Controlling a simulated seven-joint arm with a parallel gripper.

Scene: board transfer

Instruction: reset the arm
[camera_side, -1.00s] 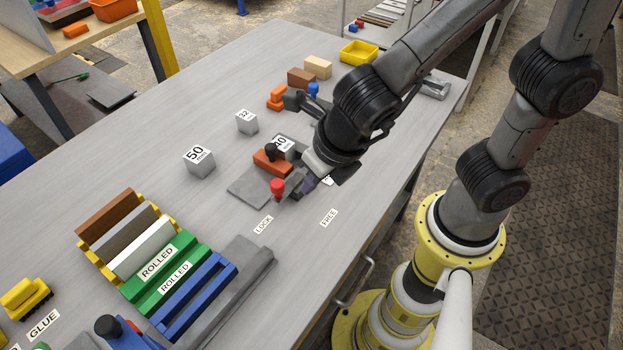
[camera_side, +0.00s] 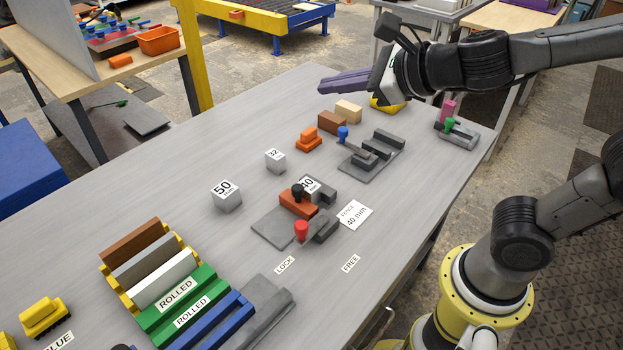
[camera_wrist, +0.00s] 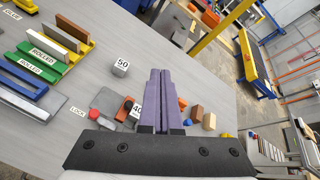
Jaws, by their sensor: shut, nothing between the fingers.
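My gripper (camera_side: 322,87) is raised above the far end of the table in the side view, with its purple fingers pointing left. The fingers are shut with nothing between them. In the wrist view my gripper (camera_wrist: 155,72) shows its two purple fingers side by side. The fingers stand clear of all the blocks and fixtures on the table. A yellow bin (camera_side: 388,106) at the far table edge is partly hidden behind the gripper body.
Below lie a brown block (camera_side: 331,122), a tan block (camera_side: 348,110) and a grey fixture with a blue knob (camera_side: 343,133). A red-knobbed clamp fixture (camera_side: 301,230), a 50 block (camera_side: 226,196) and a rack of coloured bars (camera_side: 160,270) stand nearer.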

